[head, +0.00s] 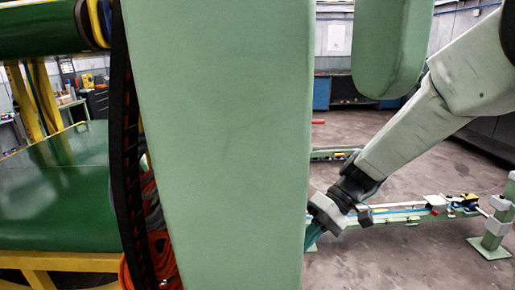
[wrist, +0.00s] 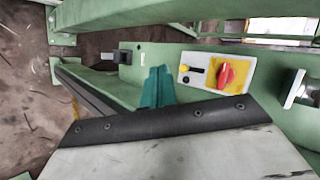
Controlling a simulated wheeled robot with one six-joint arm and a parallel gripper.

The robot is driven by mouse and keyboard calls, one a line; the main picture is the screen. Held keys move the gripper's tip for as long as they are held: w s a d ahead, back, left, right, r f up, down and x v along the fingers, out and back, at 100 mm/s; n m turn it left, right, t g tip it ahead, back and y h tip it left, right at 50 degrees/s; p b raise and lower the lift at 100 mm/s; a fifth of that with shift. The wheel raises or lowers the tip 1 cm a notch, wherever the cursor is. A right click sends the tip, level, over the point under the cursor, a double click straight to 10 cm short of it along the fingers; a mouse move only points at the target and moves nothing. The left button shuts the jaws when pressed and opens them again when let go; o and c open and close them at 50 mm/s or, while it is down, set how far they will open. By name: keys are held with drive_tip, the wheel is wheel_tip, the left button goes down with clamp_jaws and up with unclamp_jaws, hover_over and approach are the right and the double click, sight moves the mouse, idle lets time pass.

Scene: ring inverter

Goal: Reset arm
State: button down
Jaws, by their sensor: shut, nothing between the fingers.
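My arm comes in from the upper right of the head view and slants down to the left. My gripper (head: 312,236) is at its lower end, beside the right edge of a broad pale green post (head: 225,150), which hides part of it. In the wrist view the teal fingers of my gripper (wrist: 157,86) are together with nothing between them. They point toward a green machine frame, just left of a control panel (wrist: 215,72). The panel carries a red knob (wrist: 228,74) on a yellow plate, and a small yellow button (wrist: 185,70).
A second green part (head: 392,45) hangs near my arm at the top. A low green rail (head: 410,217) runs behind the gripper to a short post (head: 497,225) at right. A green-topped yellow table (head: 60,190) stands left. Open floor (head: 440,155) lies behind the arm.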

drive_tip(key=s+d+r+m+t+h, duration=0.2)
drive_tip(key=s+d+r+t+h, duration=0.1)
drive_tip(key=s+d, duration=0.4)
drive_tip(key=s+d+r+m+t+h, duration=0.3)
drive_tip(key=s+d+r+h, duration=0.2)
drive_tip(key=s, duration=0.6)
drive_tip(key=shift+s+d+r+m+h, duration=0.35)
drive_tip(key=shift+d+h, duration=0.25)
drive_tip(key=shift+d, duration=0.25)
drive_tip(key=shift+s, duration=0.1)
